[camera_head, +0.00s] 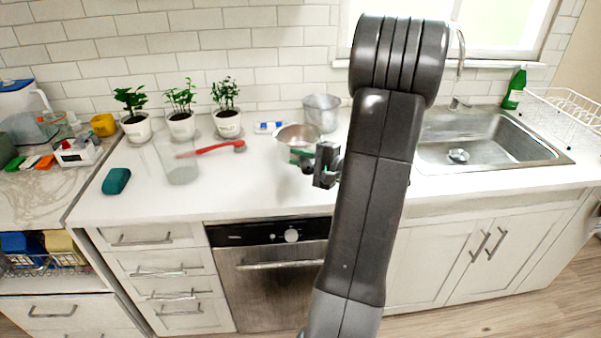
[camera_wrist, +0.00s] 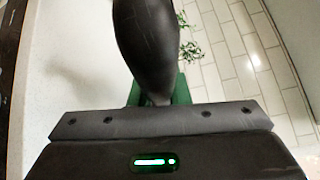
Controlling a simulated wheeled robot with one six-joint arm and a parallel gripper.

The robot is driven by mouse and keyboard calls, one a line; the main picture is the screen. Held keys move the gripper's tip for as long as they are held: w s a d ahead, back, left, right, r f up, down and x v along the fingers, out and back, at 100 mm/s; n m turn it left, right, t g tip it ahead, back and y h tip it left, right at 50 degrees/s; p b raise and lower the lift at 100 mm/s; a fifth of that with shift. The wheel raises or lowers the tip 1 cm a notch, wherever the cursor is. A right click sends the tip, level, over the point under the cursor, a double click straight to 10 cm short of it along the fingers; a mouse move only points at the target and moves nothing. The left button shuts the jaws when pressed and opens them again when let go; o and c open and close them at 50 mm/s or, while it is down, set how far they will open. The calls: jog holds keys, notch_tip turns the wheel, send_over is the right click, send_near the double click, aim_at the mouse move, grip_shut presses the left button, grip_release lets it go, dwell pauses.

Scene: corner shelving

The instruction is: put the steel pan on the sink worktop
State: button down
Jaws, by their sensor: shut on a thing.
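The steel pan (camera_head: 296,136) is over the sink worktop (camera_head: 240,180), left of my arm in the head view. My gripper (camera_head: 303,155) is at its near side, shut on it. In the wrist view a dark, rounded part, seemingly the pan's handle (camera_wrist: 147,40), runs up from between the green finger pads of my gripper (camera_wrist: 158,92). The pan's bowl cannot be made out there. I cannot tell whether the pan touches the worktop or hangs just above it.
A metal pot (camera_head: 322,112) stands close behind the pan. Several potted plants (camera_head: 180,122) line the wall. A clear container (camera_head: 180,165), a red utensil (camera_head: 212,148) and a teal sponge (camera_head: 116,181) lie left. The sink (camera_head: 455,145) is right. The front middle worktop is clear.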

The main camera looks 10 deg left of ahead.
jog(key=shift+f, duration=3.35)
jog(key=c, duration=1.4)
grip_release()
jog(key=shift+r, duration=0.1)
jog(key=shift+o, duration=0.2)
jog(key=shift+r+p, duration=0.15)
jog(key=shift+p, duration=0.15)
jog(key=b+v, duration=0.2)
jog(key=v, duration=1)
jog(key=shift+b, duration=0.4)
